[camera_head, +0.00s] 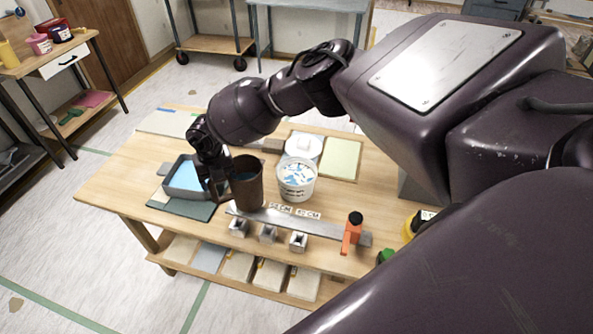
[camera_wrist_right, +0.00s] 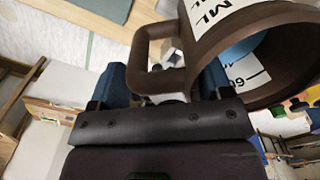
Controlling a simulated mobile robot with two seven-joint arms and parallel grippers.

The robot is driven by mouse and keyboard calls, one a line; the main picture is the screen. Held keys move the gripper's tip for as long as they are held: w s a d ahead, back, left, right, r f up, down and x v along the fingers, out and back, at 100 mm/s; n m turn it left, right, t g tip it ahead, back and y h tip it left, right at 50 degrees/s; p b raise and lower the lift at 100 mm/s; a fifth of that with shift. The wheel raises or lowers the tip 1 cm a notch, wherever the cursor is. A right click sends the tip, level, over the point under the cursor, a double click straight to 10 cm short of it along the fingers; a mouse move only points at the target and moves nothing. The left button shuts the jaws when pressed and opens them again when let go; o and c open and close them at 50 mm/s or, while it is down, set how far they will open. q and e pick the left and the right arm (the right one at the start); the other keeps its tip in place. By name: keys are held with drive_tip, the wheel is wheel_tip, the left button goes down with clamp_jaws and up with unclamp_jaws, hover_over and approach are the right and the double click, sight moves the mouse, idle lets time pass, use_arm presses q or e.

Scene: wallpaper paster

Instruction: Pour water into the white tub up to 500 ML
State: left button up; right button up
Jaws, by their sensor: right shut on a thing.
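A brown measuring jug (camera_head: 247,190) is in the head view, just left of the white tub. It looks roughly upright, with a bit of blue water inside. My right gripper (camera_head: 215,182) is shut on the jug's handle, on its left side. In the right wrist view the handle (camera_wrist_right: 141,52) lies between the fingers of the gripper (camera_wrist_right: 162,85), and the jug's mouth shows blue water and part of a white ML scale label. The white tub (camera_head: 297,188) stands open on the table, with white and blue inside; its fill level cannot be read. My left gripper is out of view.
A grey tray (camera_head: 168,192) with blue liquid is left of the jug. A long metal ruler (camera_head: 315,224) and an orange-handled tool (camera_head: 350,236) lie along the front of the wooden table (camera_head: 118,190). A round white item (camera_head: 303,145) and a pale yellow sheet (camera_head: 341,158) lie behind the tub.

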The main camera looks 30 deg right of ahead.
wheel_tip(320, 180, up, 2)
drive_tip(key=shift+r+p, duration=0.25)
drive_tip(key=shift+p, duration=0.8)
drive_tip(key=shift+r+b, duration=0.3)
drive_tip(key=shift+r, duration=0.5)
